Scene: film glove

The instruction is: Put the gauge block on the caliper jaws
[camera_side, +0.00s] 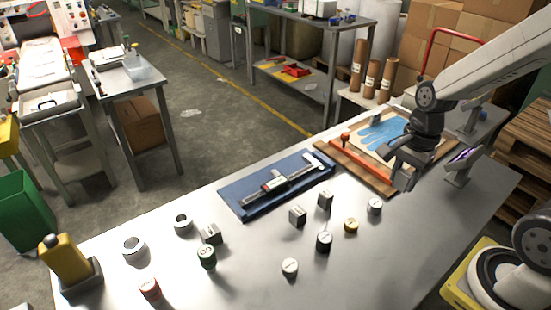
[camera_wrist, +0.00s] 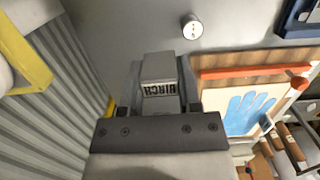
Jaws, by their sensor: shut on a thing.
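My gripper (camera_side: 405,177) is above the right part of the metal table, in front of the glove board. In the wrist view, my gripper (camera_wrist: 160,100) is shut on a grey block (camera_wrist: 158,68) with dark lettering that seems to read BIRCH. I cannot tell whether this is the gauge block. The caliper (camera_side: 275,184) lies on a blue mat (camera_side: 235,205) near the table's far edge, left of my gripper and apart from it. Other small blocks (camera_side: 298,216) (camera_side: 325,199) (camera_side: 211,234) stand on the table.
A wooden board with a blue glove print (camera_side: 385,133) and a red bar (camera_side: 368,158) lies behind my gripper. Several small cylinders, such as a white one (camera_side: 375,206) and a green one (camera_side: 206,257), stand nearer. A yellow bottle (camera_side: 66,260) is at the left.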

